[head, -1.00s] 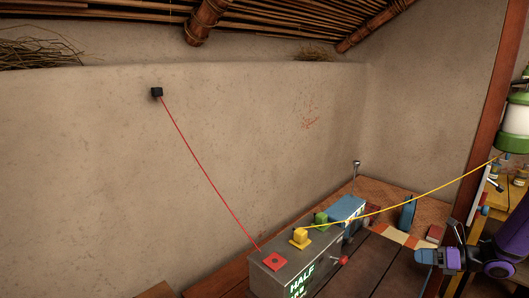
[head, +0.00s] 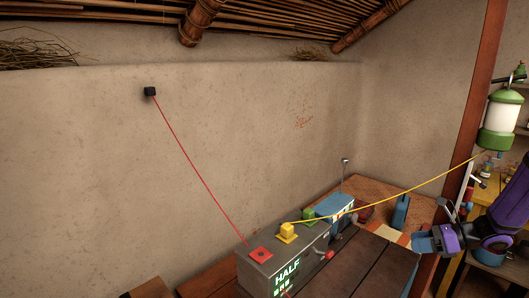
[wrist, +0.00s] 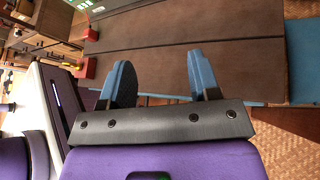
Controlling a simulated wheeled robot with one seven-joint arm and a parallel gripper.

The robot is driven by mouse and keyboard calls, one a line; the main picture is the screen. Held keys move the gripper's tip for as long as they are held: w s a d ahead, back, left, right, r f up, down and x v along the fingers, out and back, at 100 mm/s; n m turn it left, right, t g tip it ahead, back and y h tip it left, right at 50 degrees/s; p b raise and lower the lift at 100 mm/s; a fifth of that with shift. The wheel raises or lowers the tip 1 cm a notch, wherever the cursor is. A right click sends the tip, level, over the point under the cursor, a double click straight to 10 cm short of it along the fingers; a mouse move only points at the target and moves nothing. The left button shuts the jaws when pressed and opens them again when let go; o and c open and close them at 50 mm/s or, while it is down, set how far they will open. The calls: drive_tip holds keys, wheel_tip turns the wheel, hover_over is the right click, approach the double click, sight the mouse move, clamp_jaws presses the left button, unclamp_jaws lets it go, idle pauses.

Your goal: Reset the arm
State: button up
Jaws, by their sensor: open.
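My gripper (head: 420,244) is at the right of the head view, on my purple arm, beside the dark plank top (head: 372,262). Its two blue fingers stand apart in the wrist view (wrist: 160,72), with nothing between them. The dark planks lie beyond the fingers there. The gripper looks clear of the grey box.
A grey box (head: 258,268) marked HALF carries red (head: 260,254), yellow (head: 287,231) and green (head: 308,214) pieces. A red cord runs to a black block (head: 150,91) on the wall. A yellow cord (head: 400,205) stretches right toward a green-and-white lantern (head: 500,125).

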drive_tip(key=s+a+r+n+g+h, duration=0.25)
drive_tip(key=s+a+r+n, duration=0.4)
drive_tip(key=r, duration=0.35)
drive_tip(key=s+a+r+n+g+h, duration=0.25)
drive_tip(key=s+a+r+n, duration=0.25)
drive_tip(key=r+n, duration=0.35)
drive_tip(key=s+a+r+n+t+h, duration=0.1)
drive_tip(key=s+r+n+t+h, duration=0.1)
drive_tip(key=s+r+n, duration=0.3)
drive_tip(key=s+a+r+n+t+h, duration=0.1)
drive_tip(key=s+r+n+t+h, duration=0.2)
drive_tip(key=s+r+n, duration=0.3)
drive_tip(key=s+h, duration=0.1)
drive_tip(key=s, duration=0.4)
drive_tip(key=shift+s+n+h, duration=0.3)
drive_tip(key=shift+s+n, duration=0.05)
drive_tip(key=shift+n, duration=0.05)
drive_tip(key=shift+a, duration=0.15)
